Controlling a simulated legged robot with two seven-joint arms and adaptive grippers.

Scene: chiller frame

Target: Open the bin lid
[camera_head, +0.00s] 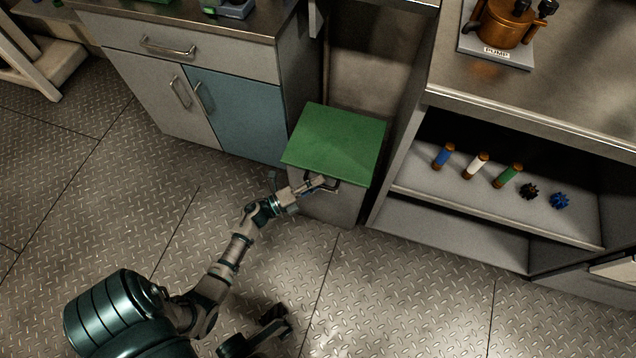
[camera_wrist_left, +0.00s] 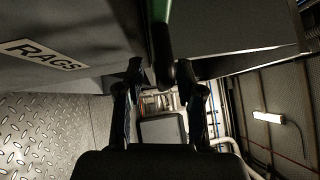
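The bin (camera_head: 327,207) is a grey box with a flat green lid (camera_head: 335,145), standing between the cabinet and the shelf unit. The lid lies flat and closed on it. A dark handle sits at the lid's front edge. My left gripper (camera_head: 325,183) is at that handle, just under the front edge. In the left wrist view its two dark fingers (camera_wrist_left: 162,75) are apart, with the end of the dark handle (camera_wrist_left: 165,50) between them. A gap shows beside the handle. The bin's RAGS label (camera_wrist_left: 42,54) shows at left. A dark part at the bottom of the head view may be my right gripper.
A cabinet with a drawer and a blue door (camera_head: 237,112) stands left of the bin. A shelf unit (camera_head: 460,192) at right holds several small coloured parts, with a pump (camera_head: 500,27) on top. The tread-plate floor (camera_head: 400,300) in front is clear.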

